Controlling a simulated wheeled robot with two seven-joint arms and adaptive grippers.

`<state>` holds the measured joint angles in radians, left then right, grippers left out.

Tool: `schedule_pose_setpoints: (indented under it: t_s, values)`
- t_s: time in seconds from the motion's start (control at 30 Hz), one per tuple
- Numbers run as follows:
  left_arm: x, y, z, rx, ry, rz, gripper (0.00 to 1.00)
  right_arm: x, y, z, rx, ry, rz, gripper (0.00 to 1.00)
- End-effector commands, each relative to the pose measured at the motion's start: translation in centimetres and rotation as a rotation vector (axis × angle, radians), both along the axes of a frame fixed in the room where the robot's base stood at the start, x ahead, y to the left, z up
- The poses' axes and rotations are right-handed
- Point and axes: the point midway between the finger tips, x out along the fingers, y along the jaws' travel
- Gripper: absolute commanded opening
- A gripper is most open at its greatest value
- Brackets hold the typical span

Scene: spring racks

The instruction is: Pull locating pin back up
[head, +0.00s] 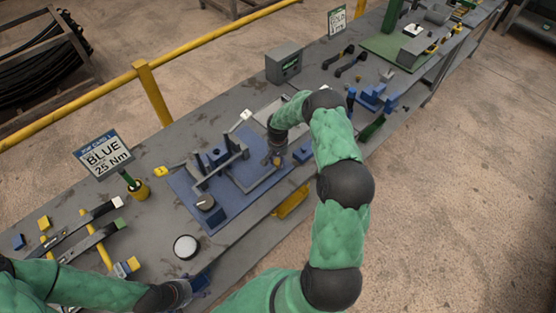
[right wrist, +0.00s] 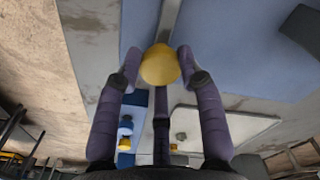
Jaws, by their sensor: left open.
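The locating pin's yellow round knob (right wrist: 160,65) is in the middle of the right wrist view. My right gripper (right wrist: 159,64) has a purple fingertip against each side of it, so it looks shut on the knob. In the head view my right gripper (head: 275,157) points down at the right side of the blue fixture plate (head: 232,212); the pin is hidden there. How far the pin stands up cannot be told. My left gripper (head: 188,292) is open and empty near the bench's front edge, partly hidden by its arm.
A grey clamp frame (head: 222,170) stands on the plate. A round white-topped disc (head: 185,247) lies in front of it. A sign reading BLUE 25 Nm (head: 105,157) and wrenches (head: 75,228) are at the left. A grey box (head: 284,64) stands behind the fixture.

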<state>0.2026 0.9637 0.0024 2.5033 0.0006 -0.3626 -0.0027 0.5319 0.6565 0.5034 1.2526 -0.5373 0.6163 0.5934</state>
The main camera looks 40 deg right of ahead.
Motion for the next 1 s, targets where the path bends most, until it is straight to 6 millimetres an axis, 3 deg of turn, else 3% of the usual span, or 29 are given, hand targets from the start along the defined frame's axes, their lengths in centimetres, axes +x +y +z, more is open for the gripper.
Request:
schedule_pose_setpoints:
  t_s: [0.27,0.5,0.63,0.97,1.0]
  values:
    - [0.0,0.0,0.2,0.000,0.000,0.000,0.75,0.1,-0.1,0.9,-0.002,-0.004,0.000,0.00]
    - [0.0,0.0,1.2,0.000,0.000,0.000,0.75,0.2,-0.2,6.4,-0.004,-0.007,-0.001,0.00]
    - [0.0,0.0,1.5,0.000,0.000,0.000,0.75,0.2,-0.1,8.2,-0.002,-0.006,-0.001,0.00]
    - [0.0,0.0,1.5,0.000,0.000,0.000,0.75,0.2,-0.1,8.7,-0.002,-0.006,0.000,0.00]
    - [0.0,0.0,1.5,0.000,0.000,0.000,0.75,0.2,-0.1,8.7,-0.002,-0.006,0.000,0.41]
